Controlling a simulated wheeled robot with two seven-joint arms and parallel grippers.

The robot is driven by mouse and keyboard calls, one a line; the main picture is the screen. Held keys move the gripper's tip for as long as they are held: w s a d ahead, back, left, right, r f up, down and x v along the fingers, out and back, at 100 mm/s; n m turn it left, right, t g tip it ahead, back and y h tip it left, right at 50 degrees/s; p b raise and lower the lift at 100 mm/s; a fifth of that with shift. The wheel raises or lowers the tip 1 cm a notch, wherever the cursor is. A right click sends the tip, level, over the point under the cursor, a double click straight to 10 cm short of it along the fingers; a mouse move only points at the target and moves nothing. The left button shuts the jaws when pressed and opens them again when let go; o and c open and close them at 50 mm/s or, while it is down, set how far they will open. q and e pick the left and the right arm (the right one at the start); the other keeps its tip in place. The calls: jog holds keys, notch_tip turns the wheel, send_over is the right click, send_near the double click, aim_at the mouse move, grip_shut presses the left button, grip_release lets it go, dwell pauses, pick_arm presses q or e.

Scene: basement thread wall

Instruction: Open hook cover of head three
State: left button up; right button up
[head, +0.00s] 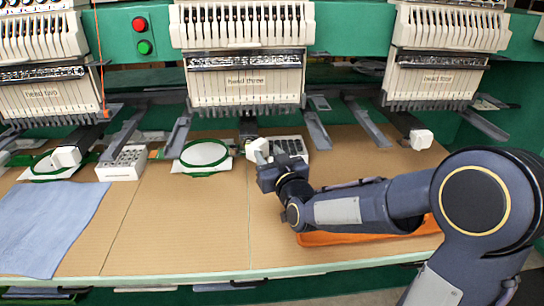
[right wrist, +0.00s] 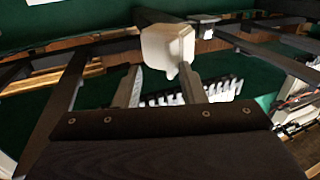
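Head three (head: 245,85) is the middle sewing head, with its label on the white front. Its hook cover is a small white block (head: 258,147) on the dark arm below the head. In the right wrist view the cover (right wrist: 168,46) fills the space just ahead of the fingertips. My right gripper (head: 262,163) is right at the cover, reaching in from the right. In the wrist view its two fingers (right wrist: 161,80) stand apart near the cover's lower edge, with nothing clearly held. I cannot tell whether they touch it. My left gripper is not in view.
White hook covers also sit under head two (head: 66,156) and head four (head: 421,138). A green hoop (head: 205,153) lies left of my gripper. A slotted tray (head: 292,143) is close behind it. An orange tray (head: 318,239) lies under my arm. Blue cloth (head: 45,225) covers the left front.

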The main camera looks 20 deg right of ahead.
jog(key=shift+d+r, duration=0.2)
jog(key=shift+d, duration=0.4)
jog(key=shift+s, duration=0.15)
jog(key=s+a, duration=0.1)
jog(key=s, duration=0.6)
jog(key=shift+s+f, duration=0.2)
jog(key=shift+s, duration=0.05)
